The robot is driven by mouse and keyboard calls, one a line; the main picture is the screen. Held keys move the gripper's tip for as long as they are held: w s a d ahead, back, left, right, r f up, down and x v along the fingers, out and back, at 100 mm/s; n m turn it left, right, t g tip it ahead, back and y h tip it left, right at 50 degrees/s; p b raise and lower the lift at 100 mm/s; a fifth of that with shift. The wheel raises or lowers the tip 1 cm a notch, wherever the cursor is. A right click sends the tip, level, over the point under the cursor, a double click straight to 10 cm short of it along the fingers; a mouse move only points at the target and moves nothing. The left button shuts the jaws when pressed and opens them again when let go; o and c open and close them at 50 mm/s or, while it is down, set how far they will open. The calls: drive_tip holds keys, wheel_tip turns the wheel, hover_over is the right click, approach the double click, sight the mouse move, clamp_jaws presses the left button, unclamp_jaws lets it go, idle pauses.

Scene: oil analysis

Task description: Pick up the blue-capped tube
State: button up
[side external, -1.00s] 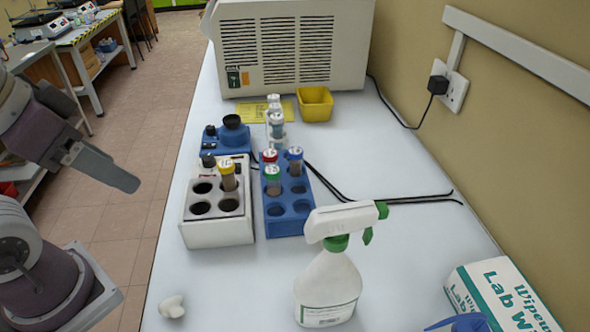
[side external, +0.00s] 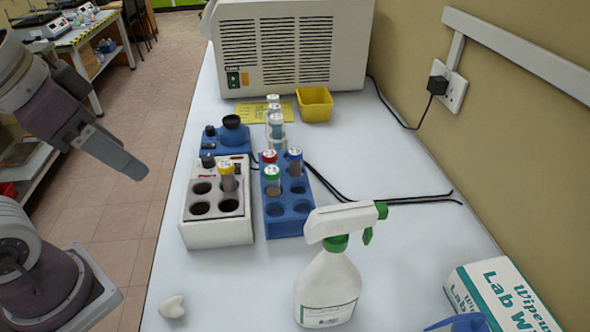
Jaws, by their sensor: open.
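The blue-capped tube (side external: 294,161) stands upright in the far right hole of the blue rack (side external: 288,222). A red-capped tube (side external: 269,157) and a green-capped tube (side external: 272,181) stand in the rack's left column, to its left. My gripper (side external: 138,172) is at the left, over the floor beyond the table's left edge. It is well apart from the tubes and empty. I see its fingers side-on, so the gap between them is hidden.
A white block (side external: 217,227) holding a yellow-capped tube (side external: 228,175) stands between my gripper and the rack. A blue mixer (side external: 229,139) is behind it. A spray bottle (side external: 328,285) stands in front of the rack.

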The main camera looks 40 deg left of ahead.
drive_tip(key=w+r+m+g, duration=0.2)
drive_tip(key=w+m, duration=0.2)
drive_tip(key=w, duration=0.6)
drive_tip(key=m+g, duration=0.3)
drive_tip(key=m, duration=0.7)
hover_over(295, 151)
drive_tip(key=s, duration=0.2)
drive_tip(key=f, duration=1.2)
drive_tip(key=shift+w+f, duration=0.2)
drive_tip(key=shift+f, duration=0.2)
drive_tip(key=shift+m, duration=0.4)
drive_tip(key=f, duration=0.2)
drive_tip(key=w+f, duration=0.1)
drive_tip(key=f, duration=0.5)
drive_tip(key=shift+w, duration=0.3)
drive_tip(key=shift+f, duration=0.5)
clamp_jaws()
